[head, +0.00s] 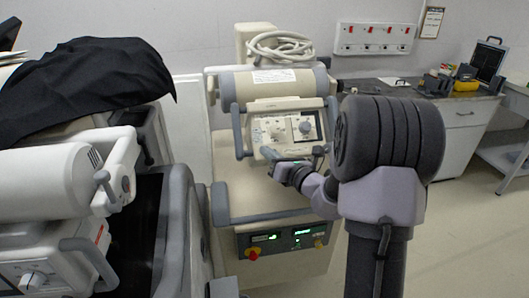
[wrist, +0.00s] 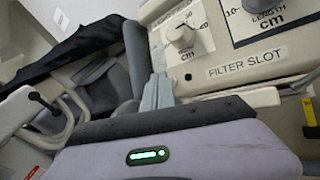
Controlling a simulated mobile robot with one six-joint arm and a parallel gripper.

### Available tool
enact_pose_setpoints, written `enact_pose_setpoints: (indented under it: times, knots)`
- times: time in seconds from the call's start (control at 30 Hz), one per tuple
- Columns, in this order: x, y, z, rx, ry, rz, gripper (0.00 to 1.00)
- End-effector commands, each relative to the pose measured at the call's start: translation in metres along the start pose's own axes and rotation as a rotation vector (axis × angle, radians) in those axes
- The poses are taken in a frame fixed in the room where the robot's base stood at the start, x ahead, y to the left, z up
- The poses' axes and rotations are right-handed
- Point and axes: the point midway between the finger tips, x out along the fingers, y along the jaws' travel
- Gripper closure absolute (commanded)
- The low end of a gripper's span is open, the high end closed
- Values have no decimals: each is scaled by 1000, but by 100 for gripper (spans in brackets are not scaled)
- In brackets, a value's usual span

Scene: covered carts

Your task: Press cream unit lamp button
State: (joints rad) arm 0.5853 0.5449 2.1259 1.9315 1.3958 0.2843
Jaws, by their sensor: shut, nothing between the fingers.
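The cream unit (head: 262,200) stands in the middle of the head view. Its upright control panel (head: 270,130) carries dials and markings. I cannot make out which part is the lamp button. My gripper (head: 268,160) is at the lower edge of the panel in the head view. In the wrist view my gripper (wrist: 157,90) is shut and empty, its tips just below the knob. I cannot tell whether it touches the panel.
A white unit (head: 45,190) stands at the left, with a black cloth (head: 85,85) over the cart behind it. A lower panel (head: 285,240) on the cream unit has green displays and a red knob. A counter (head: 455,112) stands at the back right. The floor at right is clear.

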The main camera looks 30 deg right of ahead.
Motion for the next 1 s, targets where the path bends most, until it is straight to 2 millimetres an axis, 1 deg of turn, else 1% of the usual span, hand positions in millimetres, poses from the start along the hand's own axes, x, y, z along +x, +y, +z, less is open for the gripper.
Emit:
enact_pose_setpoints:
  times: [0.53, 0.83, 1.0]
  knots:
    - [1, -1, -1, 0, 1, 0, 100]
    - [-9, 7, 7, -1, 1, 0, 100]
    - [-10, 7, 7, -1, 1, 0, 100]
